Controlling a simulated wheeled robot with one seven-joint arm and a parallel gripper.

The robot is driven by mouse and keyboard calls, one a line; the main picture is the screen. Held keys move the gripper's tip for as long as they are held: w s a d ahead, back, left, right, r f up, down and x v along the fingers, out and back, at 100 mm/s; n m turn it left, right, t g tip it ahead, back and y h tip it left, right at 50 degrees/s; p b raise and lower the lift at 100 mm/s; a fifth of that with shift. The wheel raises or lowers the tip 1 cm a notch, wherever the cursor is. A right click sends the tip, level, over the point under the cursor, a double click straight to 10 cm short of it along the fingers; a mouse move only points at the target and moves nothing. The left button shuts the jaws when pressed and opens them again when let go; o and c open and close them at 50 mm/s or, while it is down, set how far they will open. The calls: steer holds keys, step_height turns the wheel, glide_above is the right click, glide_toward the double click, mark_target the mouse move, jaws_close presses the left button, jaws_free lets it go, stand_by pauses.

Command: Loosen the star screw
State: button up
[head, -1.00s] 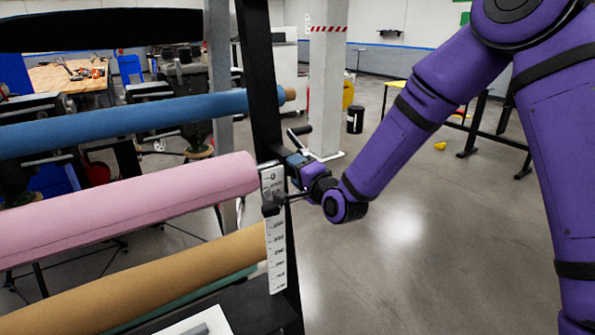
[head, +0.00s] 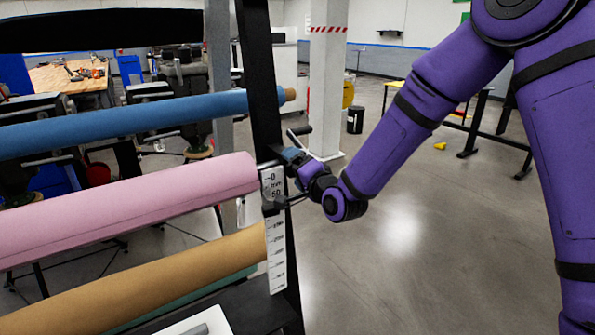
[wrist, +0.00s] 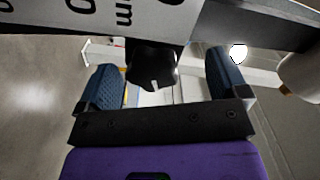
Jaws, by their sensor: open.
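The black star screw (wrist: 153,66) shows in the wrist view, below a white printed scale (wrist: 110,15) that crosses the top of that view. My gripper (wrist: 163,62) is open, with one blue finger on each side of the screw in the picture. Gaps show between both fingers and the screw, and I see no contact. In the head view my gripper (head: 294,157) is beside the black upright of the roll rack, near the top of the scale (head: 275,245). I cannot make out the star screw in the head view.
The rack's black upright (head: 258,80) stands close to my gripper. A blue roll (head: 120,122), a pink roll (head: 130,208) and a tan roll (head: 150,280) lie to its left. A grey pillar (head: 327,90) stands behind. The floor (head: 400,270) at right is open.

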steer(key=shift+s+d+f, duration=0.2)
steer(key=shift+f, duration=0.25)
steer(key=shift+r+v, duration=0.15)
steer(key=shift+v, duration=1)
steer(key=shift+r+v, duration=0.1)
steer(key=shift+v, duration=1)
